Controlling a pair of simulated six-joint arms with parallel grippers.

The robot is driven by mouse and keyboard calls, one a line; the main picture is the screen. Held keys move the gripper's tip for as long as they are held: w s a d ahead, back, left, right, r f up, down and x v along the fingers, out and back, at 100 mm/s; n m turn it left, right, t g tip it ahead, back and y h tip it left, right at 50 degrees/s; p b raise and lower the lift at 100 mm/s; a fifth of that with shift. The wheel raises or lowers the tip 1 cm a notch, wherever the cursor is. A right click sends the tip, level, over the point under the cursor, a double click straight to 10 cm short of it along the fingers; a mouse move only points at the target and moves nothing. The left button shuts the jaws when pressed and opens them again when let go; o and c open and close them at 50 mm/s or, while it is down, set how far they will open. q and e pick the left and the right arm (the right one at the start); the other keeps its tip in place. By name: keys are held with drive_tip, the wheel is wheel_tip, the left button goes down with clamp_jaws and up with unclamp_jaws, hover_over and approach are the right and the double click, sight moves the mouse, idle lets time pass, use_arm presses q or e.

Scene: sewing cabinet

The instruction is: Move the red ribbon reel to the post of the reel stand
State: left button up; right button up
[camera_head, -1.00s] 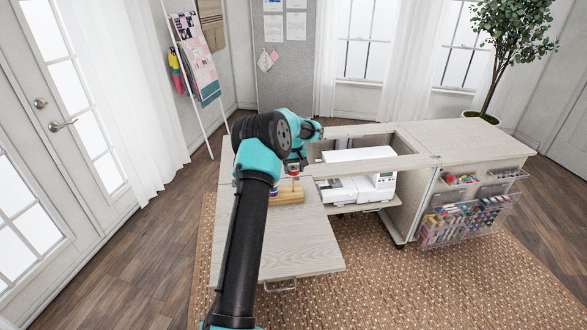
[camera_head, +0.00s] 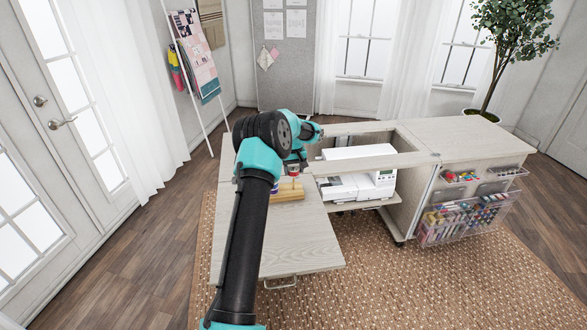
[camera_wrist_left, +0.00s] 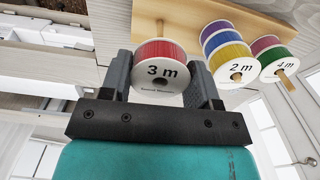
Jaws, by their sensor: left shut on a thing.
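The red ribbon reel (camera_wrist_left: 160,66), marked "3 m", is between the fingers of my left gripper (camera_wrist_left: 163,80) in the left wrist view. The gripper is shut on it. In the head view the reel (camera_head: 293,169) shows small and red below my left gripper (camera_head: 293,165), above the reel stand (camera_head: 289,191). In the wrist view the wooden stand (camera_wrist_left: 120,14) has an empty post (camera_wrist_left: 160,27) close behind the held reel. Whether the reel lines up with that post I cannot tell. My right gripper is out of view.
Other posts hold a blue and yellow stack (camera_wrist_left: 228,56) and a magenta and green stack (camera_wrist_left: 273,58). A white sewing machine (camera_head: 355,187) sits right of the stand. The lowered tabletop leaf (camera_head: 302,240) is clear in front.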

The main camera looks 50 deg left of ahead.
use_arm(q)
drive_tip(key=shift+f, duration=0.65)
drive_tip(key=o, duration=1)
drive_tip(key=shift+r, duration=0.15)
wheel_tip(320, 180, up, 17)
idle(0.4)
drive_tip(key=shift+d, duration=0.1)
idle(0.6)
